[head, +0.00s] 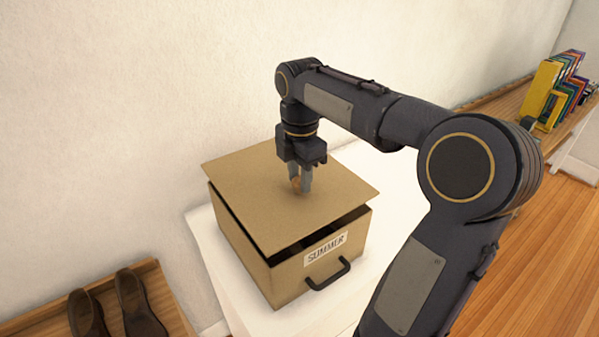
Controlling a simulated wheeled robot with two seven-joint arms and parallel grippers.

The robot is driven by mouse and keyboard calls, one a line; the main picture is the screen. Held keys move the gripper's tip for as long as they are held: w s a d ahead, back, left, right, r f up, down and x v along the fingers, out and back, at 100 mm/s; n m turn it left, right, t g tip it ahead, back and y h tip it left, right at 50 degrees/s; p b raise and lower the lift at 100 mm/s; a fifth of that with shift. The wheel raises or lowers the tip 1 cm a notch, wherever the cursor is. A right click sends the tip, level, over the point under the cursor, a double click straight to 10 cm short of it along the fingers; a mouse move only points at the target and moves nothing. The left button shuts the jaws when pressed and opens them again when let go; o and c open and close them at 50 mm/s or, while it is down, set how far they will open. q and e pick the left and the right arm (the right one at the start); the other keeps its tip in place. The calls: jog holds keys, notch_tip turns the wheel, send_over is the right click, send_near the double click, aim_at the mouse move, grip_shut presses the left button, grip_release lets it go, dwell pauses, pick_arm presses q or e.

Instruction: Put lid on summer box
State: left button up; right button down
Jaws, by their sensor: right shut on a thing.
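The summer box (289,278) is brown cardboard with a "SUMMER" label and a black handle on its front. It stands on a white surface. The flat brown lid (250,195) lies over the box top, skewed and tilted, with a dark gap showing along the front edge. My right gripper (300,188) is above the middle of the lid, pointing down, shut on the lid's small knob. The knob is mostly hidden between the fingers. My left gripper is not in view.
The white surface (205,240) has some free room around the box. A wall is close behind. A wooden rack with brown shoes (140,305) is at the lower left. A wooden shelf with colourful books (545,92) is at the upper right.

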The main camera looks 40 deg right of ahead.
jog(key=shift+f+b, duration=1.2)
jog(key=shift+f, duration=0.9)
jog(key=c, duration=1)
grip_release()
notch_tip(320, 180, up, 8)
jog(key=shift+s+f, duration=0.1)
